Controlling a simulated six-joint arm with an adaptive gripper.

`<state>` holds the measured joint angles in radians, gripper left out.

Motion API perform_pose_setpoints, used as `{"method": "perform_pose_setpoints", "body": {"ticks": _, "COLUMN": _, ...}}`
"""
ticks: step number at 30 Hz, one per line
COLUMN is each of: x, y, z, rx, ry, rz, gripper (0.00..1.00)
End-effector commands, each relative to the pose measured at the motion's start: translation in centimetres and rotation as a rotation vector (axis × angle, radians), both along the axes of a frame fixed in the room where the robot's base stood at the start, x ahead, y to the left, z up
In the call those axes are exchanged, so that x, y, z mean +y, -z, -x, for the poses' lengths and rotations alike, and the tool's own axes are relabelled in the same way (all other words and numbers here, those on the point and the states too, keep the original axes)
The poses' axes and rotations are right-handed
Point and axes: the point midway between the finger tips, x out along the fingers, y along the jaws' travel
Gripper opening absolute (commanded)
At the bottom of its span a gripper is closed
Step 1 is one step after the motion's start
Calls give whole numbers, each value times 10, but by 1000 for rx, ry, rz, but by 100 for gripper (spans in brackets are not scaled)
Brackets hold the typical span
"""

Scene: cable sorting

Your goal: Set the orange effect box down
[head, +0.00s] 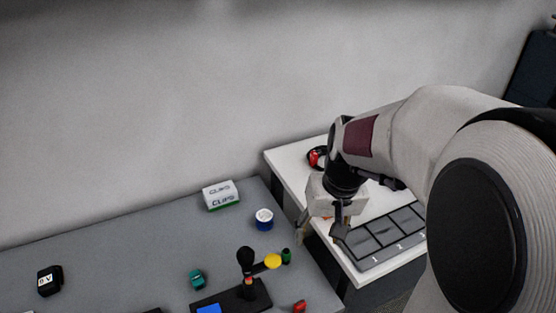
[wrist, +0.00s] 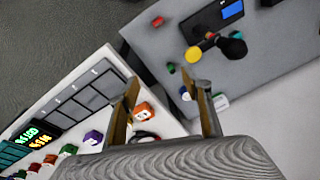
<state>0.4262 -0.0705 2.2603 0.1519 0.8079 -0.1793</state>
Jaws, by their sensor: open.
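In the wrist view, an orange-red box with a white label (wrist: 143,111) sits on the white table beside the grey tray. The left finger partly overlaps it in the picture. A second orange box (wrist: 49,160) stands in the row of boxes at lower left; I cannot tell for sure which is the orange effect box. My gripper (wrist: 167,82) is open with nothing between its fingertips. In the head view, my gripper (head: 320,240) is near the white table's left edge, left of the tray.
The grey tray (head: 367,262) has numbered compartments. Purple (wrist: 93,138) and green (wrist: 68,150) boxes stand in the row. A gap separates the white table from the grey table, which holds a CLIPS box (head: 221,196), a blue-white roll (head: 264,219) and a stand with a yellow disc (head: 272,261).

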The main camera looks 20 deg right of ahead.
Motion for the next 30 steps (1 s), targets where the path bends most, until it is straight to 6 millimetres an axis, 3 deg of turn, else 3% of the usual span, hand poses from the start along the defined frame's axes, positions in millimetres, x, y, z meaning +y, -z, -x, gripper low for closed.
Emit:
{"method": "perform_pose_setpoints", "body": {"ticks": 22, "x": -108, "y": 77, "z": -86, "rx": -64, "ry": -49, "rz": -33, "gripper": 49}}
{"method": "perform_pose_setpoints", "body": {"ticks": 30, "x": -136, "y": 82, "z": -122, "rx": -144, "ry": -152, "rz": 28, "gripper": 49}}
